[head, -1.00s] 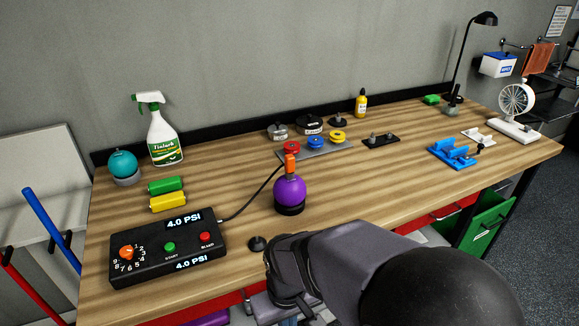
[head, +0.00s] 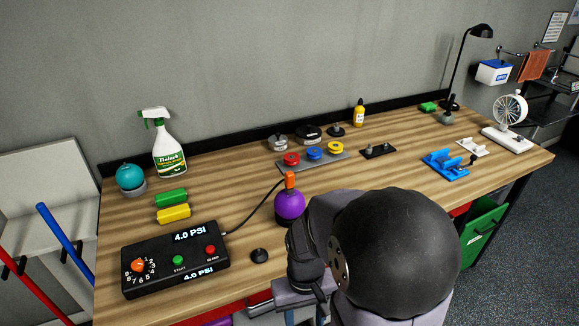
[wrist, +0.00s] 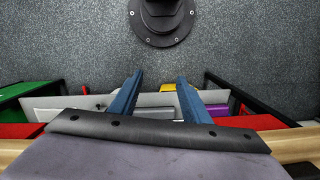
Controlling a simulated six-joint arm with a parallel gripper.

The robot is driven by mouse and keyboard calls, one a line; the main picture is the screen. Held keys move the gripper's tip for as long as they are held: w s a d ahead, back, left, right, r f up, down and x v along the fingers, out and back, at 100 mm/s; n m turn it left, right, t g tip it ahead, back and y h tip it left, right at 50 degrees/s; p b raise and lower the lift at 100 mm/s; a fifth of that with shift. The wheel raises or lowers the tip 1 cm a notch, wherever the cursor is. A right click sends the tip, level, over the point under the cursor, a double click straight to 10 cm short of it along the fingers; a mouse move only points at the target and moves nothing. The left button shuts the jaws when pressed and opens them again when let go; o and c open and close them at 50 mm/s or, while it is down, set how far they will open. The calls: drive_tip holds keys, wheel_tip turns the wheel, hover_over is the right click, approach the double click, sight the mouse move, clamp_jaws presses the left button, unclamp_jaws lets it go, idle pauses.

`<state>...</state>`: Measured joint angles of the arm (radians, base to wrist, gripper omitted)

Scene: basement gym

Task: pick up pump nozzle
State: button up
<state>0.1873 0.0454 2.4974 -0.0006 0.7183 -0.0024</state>
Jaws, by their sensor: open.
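The orange pump nozzle (head: 290,180) stands upright on top of a purple ball (head: 289,206), with a thin black hose running left to the black pump box (head: 176,262). The ball sits on a dark base, now partly hidden by my arm. In the wrist view, my gripper (wrist: 157,82) has its two blue fingers apart with nothing between them. It points down past the bench edge toward the floor, away from the nozzle. In the head view, my arm covers the bench's front edge, and the fingertips cannot be made out.
A small black knob (head: 259,255) lies between the pump box and my arm. Behind the nozzle is a grey plate (head: 338,162) with red, blue and yellow pieces. Yellow (head: 173,213) and green (head: 170,196) blocks lie left. Bare wood lies left of the ball.

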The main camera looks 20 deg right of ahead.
drive_tip(key=w+d+r+m+t+p, duration=0.1)
drive_tip(key=w+d+r+p, duration=0.15)
drive_tip(key=w, duration=0.35)
drive_tip(key=w+d+r+t+p, duration=0.1)
drive_tip(key=w+d+r, duration=0.3)
drive_tip(key=w, duration=0.2)
drive_tip(key=w+d+r+m+t+p, duration=0.1)
drive_tip(key=w+d+r+p, duration=0.15)
drive_tip(key=w, duration=0.35)
drive_tip(key=n+t+b, duration=0.2)
drive_tip(key=n+t, duration=0.1)
approach(291, 175)
drive_tip(key=x, duration=0.5)
drive_tip(key=shift+d+f, duration=0.15)
drive_tip(key=shift+f, duration=0.2)
drive_tip(key=shift+f+n+p, duration=0.1)
drive_tip(key=shift+n+p, duration=0.2)
drive_tip(key=shift+n, duration=0.3)
drive_tip(key=shift+p+x, duration=1.85)
drive_tip(key=shift+x, duration=1.75)
drive_tip(key=shift+w, duration=0.1)
drive_tip(key=shift+c, duration=0.6)
clamp_jaws()
